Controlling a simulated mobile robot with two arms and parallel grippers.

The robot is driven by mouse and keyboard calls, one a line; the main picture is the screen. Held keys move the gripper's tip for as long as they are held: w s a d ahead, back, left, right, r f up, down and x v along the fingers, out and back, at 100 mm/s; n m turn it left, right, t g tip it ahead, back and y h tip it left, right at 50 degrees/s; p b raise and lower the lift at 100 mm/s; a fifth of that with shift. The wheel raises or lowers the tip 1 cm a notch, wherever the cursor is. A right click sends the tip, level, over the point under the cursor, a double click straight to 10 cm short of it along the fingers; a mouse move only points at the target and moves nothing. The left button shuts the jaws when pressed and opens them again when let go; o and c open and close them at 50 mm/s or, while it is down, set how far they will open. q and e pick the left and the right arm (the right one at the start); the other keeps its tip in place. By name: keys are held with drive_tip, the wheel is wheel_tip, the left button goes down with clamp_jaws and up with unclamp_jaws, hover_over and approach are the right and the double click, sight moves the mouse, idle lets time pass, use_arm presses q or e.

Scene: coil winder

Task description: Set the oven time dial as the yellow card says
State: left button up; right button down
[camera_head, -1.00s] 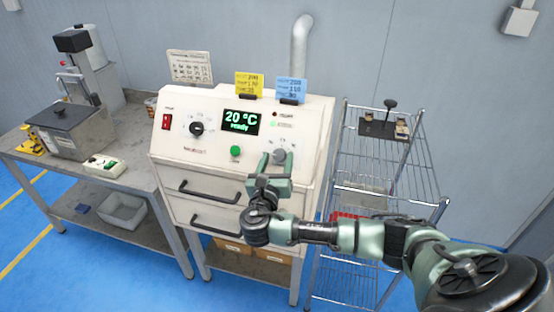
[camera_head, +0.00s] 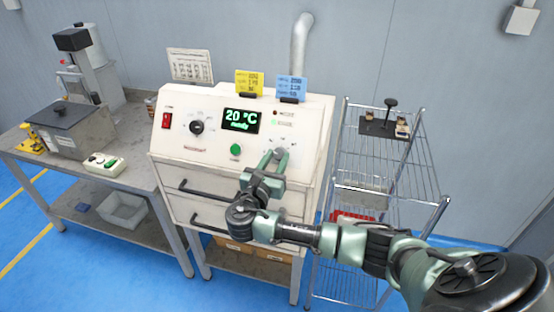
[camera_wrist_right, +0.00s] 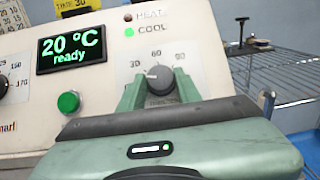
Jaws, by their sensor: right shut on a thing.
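The oven's time dial (camera_wrist_right: 162,84) is a dark grey knob on the sloped front panel, with 30, 60 and 90 printed around it. Its white mark points left, roughly toward the 30. My right gripper (camera_head: 275,160) is shut on the dial, one green finger on each side, as the right wrist view (camera_wrist_right: 159,91) shows. In the head view the fingers mostly hide the dial. The yellow card (camera_head: 249,83) stands on top of the oven (camera_head: 215,140); its lower edge in the right wrist view (camera_wrist_right: 76,6) seems to read TIME 30. My left gripper is out of view.
A blue card (camera_head: 291,88) stands right of the yellow one. The display (camera_head: 243,120) reads 20 °C, ready. A green button (camera_head: 235,149) and a temperature dial (camera_head: 197,127) are left of the gripper. A wire rack (camera_head: 390,165) stands right of the oven.

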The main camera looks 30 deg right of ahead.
drive_tip(key=m+g, duration=0.1)
drive_tip(key=m, duration=0.1)
drive_tip(key=m+g+h, duration=0.1)
drive_tip(key=m+g, duration=0.1)
drive_tip(key=m, duration=0.1)
drive_tip(key=m+g, duration=0.2)
drive_tip(key=m, duration=0.1)
drive_tip(key=shift+w+a+h, duration=0.2)
drive_tip(key=shift+w+h, duration=0.1)
drive_tip(key=shift+m+g, duration=0.3)
drive_tip(key=shift+m, duration=0.1)
drive_tip(key=c, duration=1)
unclamp_jaws()
drive_tip(key=shift+r, duration=0.1)
drive_tip(key=b+v, duration=0.2)
drive_tip(key=v, duration=0.5)
drive_tip(key=shift+a, duration=0.4)
drive_tip(key=shift+s, duration=0.1)
